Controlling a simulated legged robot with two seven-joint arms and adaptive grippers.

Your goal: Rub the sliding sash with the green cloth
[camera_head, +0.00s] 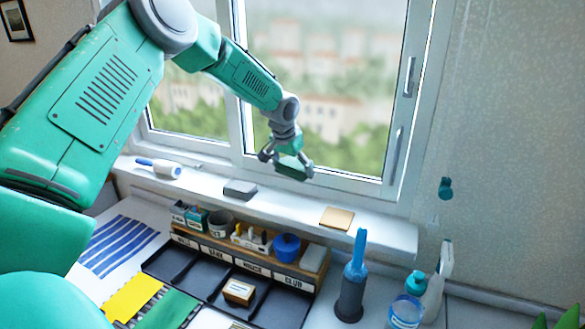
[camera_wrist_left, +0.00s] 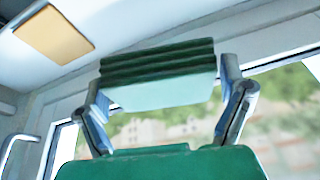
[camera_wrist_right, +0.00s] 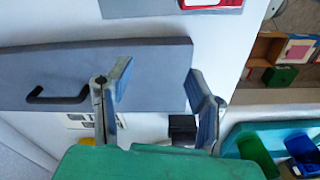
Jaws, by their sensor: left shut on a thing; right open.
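The green cloth (camera_head: 296,168) is a folded block in my left gripper (camera_head: 287,163), in front of the lower part of the window. In the left wrist view the cloth (camera_wrist_left: 158,75) shows dark green folds and a pale face between the two fingers (camera_wrist_left: 165,95). The sliding sash (camera_head: 408,112) is the white-framed right pane with handles on its right stile. The cloth overlaps the sash's lower glass in the head view; I cannot tell whether it touches. My right gripper (camera_wrist_right: 158,90) is open and empty, seen only in the right wrist view.
Below the window, the white sill holds a blue-handled roller (camera_head: 160,168), a grey block (camera_head: 240,189) and a tan pad (camera_head: 337,217). A sorting rack (camera_head: 290,268), blue brush (camera_head: 354,280) and bottles (camera_head: 406,310) stand on the lower counter. A grey panel (camera_wrist_right: 140,75) lies by my right gripper.

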